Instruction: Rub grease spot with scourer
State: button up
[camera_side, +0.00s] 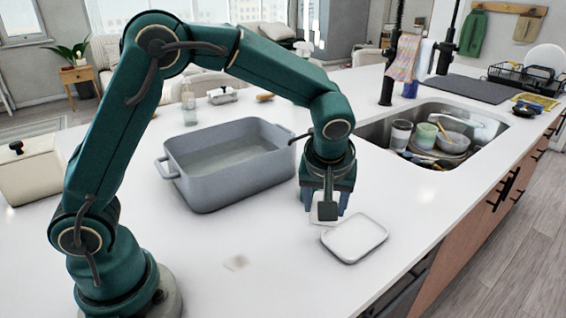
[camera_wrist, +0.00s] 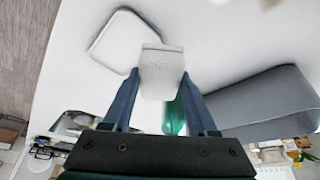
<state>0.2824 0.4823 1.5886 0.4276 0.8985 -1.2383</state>
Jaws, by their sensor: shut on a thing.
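My gripper (camera_side: 326,205) is shut on a pale, off-white scourer (camera_side: 317,215), just behind the white dish in the side view. In the wrist view the scourer (camera_wrist: 161,70) is between the two blue fingertips (camera_wrist: 160,84) and overlaps the dish's edge in the picture. Whether it touches the dish or the counter is unclear. The grease spot (camera_side: 236,262) is a faint beige smear on the white counter, left of and nearer than the gripper in the side view.
A shallow white dish (camera_side: 355,239) lies near the counter's front edge. A large grey basin (camera_side: 222,178) stands behind and left of my gripper. The sink (camera_side: 478,118) holds dishes at right. A green object (camera_wrist: 174,112) shows behind the fingers. Counter around the spot is clear.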

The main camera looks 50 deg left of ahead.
jog(key=s+a+n+g+y, duration=0.15)
jog(key=s+a+n, duration=0.25)
jog(key=s+n, duration=0.45)
jog(key=n+g, duration=0.1)
jog(key=g, duration=0.1)
send_over(217, 266)
jog(key=d, duration=0.1)
jog(key=shift+w+d+f, duration=0.1)
jog(key=shift+f, duration=1.45)
jog(key=shift+d+f, duration=0.1)
jog(key=shift+f, duration=1.45)
jog(key=shift+w+f, duration=0.35)
jog(key=shift+f, duration=0.35)
jog(key=shift+c, duration=0.5)
jog(key=shift+w, duration=1.2)
jog(key=shift+w+f, duration=0.15)
jog(key=shift+w, duration=0.2)
jog(key=shift+r, duration=0.2)
jog(key=shift+s+f, duration=0.15)
jog(key=shift+s, duration=1.8)
notch_tip(217, 266, up, 3)
jog(key=shift+w+f, duration=0.1)
jog(key=shift+f, duration=0.1)
jog(key=shift+r, duration=2.85)
